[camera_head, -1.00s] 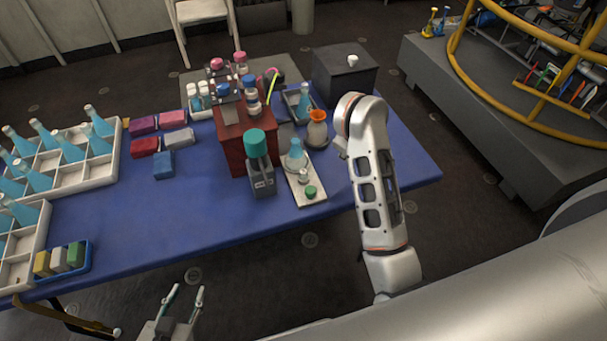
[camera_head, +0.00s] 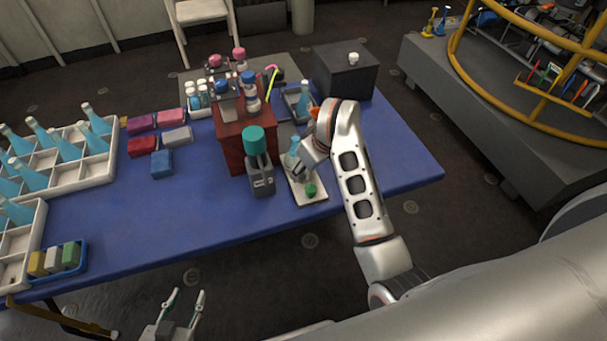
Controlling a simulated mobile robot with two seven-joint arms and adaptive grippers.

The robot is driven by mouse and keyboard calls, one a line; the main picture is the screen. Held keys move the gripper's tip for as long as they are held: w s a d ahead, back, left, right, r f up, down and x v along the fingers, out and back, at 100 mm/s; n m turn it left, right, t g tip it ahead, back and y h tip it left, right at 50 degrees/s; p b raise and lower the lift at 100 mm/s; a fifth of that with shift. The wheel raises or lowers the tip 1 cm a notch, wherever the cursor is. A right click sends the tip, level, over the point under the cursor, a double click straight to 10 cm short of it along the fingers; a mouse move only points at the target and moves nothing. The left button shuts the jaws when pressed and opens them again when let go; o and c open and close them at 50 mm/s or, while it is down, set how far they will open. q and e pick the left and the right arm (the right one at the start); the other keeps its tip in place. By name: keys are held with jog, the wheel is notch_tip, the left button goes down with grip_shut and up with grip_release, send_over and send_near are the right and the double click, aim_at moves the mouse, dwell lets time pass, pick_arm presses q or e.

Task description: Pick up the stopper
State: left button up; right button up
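A small green piece (camera_head: 310,190), which looks like the stopper, sits at the near end of the white tray (camera_head: 312,201) on the blue table. A flask with blue liquid (camera_head: 293,150) stands at the tray's far end, partly covered by my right arm. My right gripper (camera_head: 298,172) points down over the middle of the tray, just behind and left of the green piece. Its fingers are small and mostly hidden, so their opening and any contact are unclear. My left gripper (camera_head: 187,304) is at the bottom edge, off the table, with its two fingers apart and nothing between them.
A grey stand with a teal top (camera_head: 256,150) is close left of the tray. A dark red box (camera_head: 228,135) with bottles rises behind it. The blue table's front middle (camera_head: 180,225) is clear.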

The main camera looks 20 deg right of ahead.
jog(key=shift+f, duration=0.2)
jog(key=c, duration=0.9)
jog(key=shift+r, duration=0.15)
